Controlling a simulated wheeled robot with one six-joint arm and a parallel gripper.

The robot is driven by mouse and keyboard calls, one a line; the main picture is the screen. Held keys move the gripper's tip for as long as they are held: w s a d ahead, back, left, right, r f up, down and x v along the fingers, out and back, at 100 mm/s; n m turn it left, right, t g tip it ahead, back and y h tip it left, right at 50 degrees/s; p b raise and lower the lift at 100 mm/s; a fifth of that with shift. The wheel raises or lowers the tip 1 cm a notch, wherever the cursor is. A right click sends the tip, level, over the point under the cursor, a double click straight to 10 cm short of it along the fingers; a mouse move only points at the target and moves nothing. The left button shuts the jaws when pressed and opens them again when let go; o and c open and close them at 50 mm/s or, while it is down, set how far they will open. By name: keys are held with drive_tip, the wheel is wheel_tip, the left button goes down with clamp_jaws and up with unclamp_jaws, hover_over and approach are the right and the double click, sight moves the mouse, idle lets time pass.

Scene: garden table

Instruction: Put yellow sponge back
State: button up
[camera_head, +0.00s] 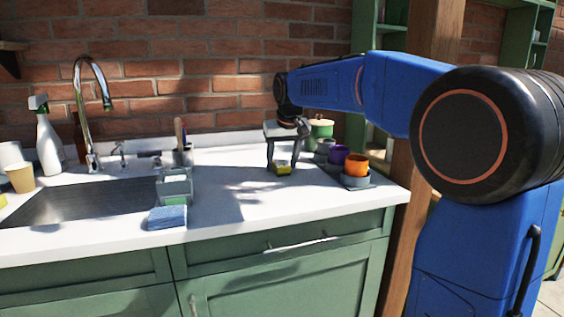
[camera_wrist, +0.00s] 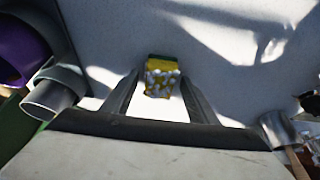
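The yellow sponge (camera_head: 282,168) sits on the white counter, right of the sink and left of the coloured pots. My gripper (camera_head: 283,163) points down over it with a finger on each side. In the wrist view the sponge (camera_wrist: 160,68), yellow with whitish patches on its near face, lies between the fingertips (camera_wrist: 160,79). Small gaps show beside it, so my gripper is open and not clamped on it. A glassy caddy (camera_head: 174,189) stands at the sink's right edge, with a blue sponge (camera_head: 167,218) on the counter in front of it.
Purple and orange pots (camera_head: 355,167) stand close right of my gripper, with a green lidded pot (camera_head: 321,127) behind. The steel sink (camera_head: 85,203), faucet (camera_head: 91,110) and white spray bottle (camera_head: 47,142) are left. Counter between caddy and gripper is clear.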

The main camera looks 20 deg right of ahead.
drive_tip(key=v, duration=1.2)
drive_tip(key=shift+s+r, duration=0.1)
drive_tip(key=shift+s, duration=0.05)
idle(0.4)
